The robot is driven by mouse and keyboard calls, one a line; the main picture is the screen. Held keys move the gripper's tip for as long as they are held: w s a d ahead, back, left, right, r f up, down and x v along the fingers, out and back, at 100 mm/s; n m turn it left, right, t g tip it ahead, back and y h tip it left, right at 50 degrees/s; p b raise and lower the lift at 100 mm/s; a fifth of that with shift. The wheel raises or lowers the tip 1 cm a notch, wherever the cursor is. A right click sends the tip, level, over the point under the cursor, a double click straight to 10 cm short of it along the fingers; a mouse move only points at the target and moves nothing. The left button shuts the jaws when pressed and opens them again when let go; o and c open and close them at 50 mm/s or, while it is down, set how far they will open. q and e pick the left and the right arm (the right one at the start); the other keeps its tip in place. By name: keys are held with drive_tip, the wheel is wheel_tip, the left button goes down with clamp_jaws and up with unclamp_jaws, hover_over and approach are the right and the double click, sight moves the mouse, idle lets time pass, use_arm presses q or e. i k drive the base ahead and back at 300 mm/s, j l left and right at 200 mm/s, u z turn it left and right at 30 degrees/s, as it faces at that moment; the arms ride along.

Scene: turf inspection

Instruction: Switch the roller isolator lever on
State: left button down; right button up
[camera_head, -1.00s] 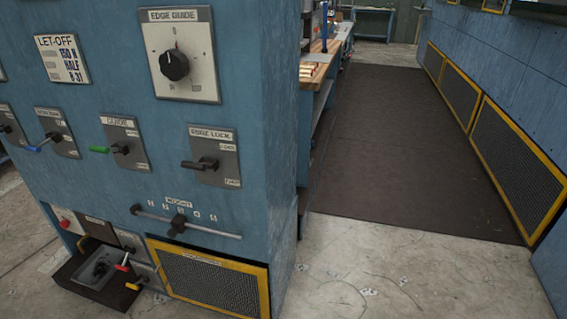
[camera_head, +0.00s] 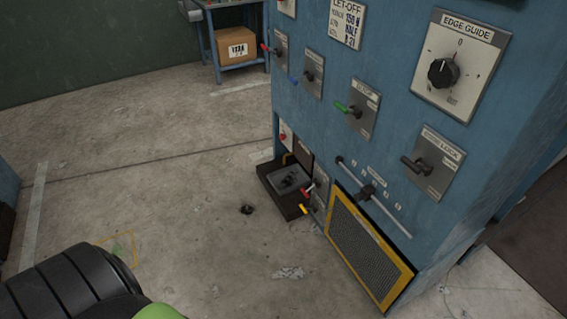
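No lever label reading roller isolator is legible, so I cannot tell which lever it is. On the blue machine's panel are a red-tipped lever (camera_head: 268,48), a blue-handled lever (camera_head: 301,77), a green-handled lever (camera_head: 349,109) and the black edge lock lever (camera_head: 416,165). Low on the machine, near the floor, are a smaller red-handled lever (camera_head: 308,190) and a yellow-handled lever (camera_head: 309,210). Their exact settings are too small to tell. Neither gripper is in view; only a black ribbed part with green, apparently of my arm, shows at the lower left.
A dark tray (camera_head: 283,187) juts out at the machine's foot. A yellow-framed mesh guard (camera_head: 367,249) covers its lower front. The edge guide dial (camera_head: 443,72) is above. A cardboard box (camera_head: 237,45) sits on a blue shelf behind. The concrete floor (camera_head: 140,190) to the left is mostly clear.

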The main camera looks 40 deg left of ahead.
sight(311, 188)
drive_tip(key=u, duration=0.9)
drive_tip(key=i+j+z, duration=0.1)
drive_tip(key=i+j, duration=1.7)
drive_tip(key=j, duration=0.15)
drive_tip(key=i+l+z, duration=0.05)
